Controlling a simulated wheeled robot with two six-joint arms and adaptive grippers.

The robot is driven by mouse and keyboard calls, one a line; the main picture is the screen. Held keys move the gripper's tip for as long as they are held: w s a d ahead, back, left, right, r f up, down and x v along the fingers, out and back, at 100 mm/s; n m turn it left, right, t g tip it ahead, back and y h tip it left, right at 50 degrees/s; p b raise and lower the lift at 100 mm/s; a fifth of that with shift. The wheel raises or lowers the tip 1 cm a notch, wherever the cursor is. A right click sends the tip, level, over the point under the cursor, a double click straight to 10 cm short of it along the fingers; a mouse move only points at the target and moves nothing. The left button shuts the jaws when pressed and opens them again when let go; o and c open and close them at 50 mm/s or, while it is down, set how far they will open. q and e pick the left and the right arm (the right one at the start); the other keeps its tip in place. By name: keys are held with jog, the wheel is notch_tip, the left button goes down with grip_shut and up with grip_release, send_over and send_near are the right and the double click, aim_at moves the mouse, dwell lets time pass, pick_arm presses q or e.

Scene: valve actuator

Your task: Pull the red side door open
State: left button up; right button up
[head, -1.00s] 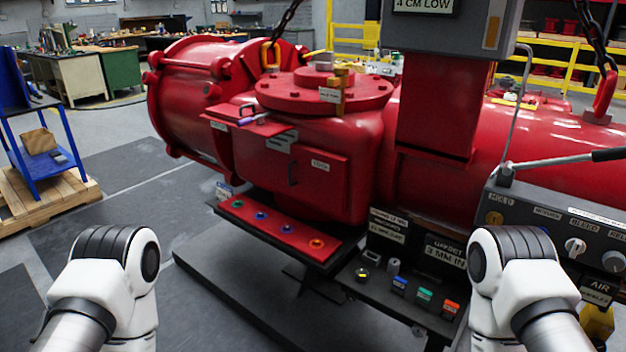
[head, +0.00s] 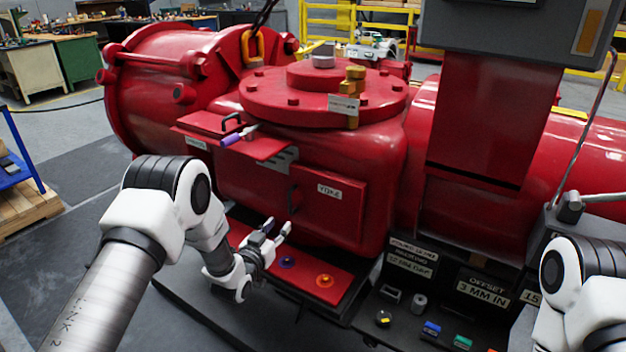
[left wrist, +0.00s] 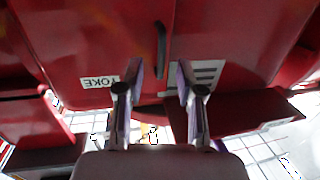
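The red side door (head: 335,212), labelled YOKE, is on the front of the red valve body and looks closed. Its black upright handle (head: 292,200) is at the door's left edge. In the left wrist view the door (left wrist: 95,45) appears upside down, with the handle (left wrist: 161,50) just beyond the fingertips, in line with the gap. My left gripper (head: 277,230) is open and empty, below and slightly left of the handle; its two fingers also show apart in the left wrist view (left wrist: 158,75). My right gripper is out of view.
A red tray with coloured knobs (head: 345,275) lies below the door, under my left gripper. A red flap with a purple-handled tool (head: 235,137) sticks out above left. A dark console with buttons (head: 400,290) stands at lower right.

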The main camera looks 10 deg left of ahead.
aim_at(289, 198)
pick_arm(q)
jog(key=shift+t, duration=0.3)
jog(key=w+r, duration=0.1)
jog(key=w, duration=0.2)
jog(key=w+r, duration=0.1)
jog(key=w, duration=0.1)
jog(key=w+d+r+p, duration=0.1)
jog(key=w, duration=0.2)
jog(key=shift+w+r, duration=0.25)
jog(key=shift+w, duration=0.05)
jog(key=shift+w+r, duration=0.1)
jog(key=shift+w, duration=0.1)
jog(key=shift+s+d+r, duration=0.1)
jog(key=shift+s+r, duration=0.1)
jog(key=shift+w+f, duration=0.1)
grip_shut()
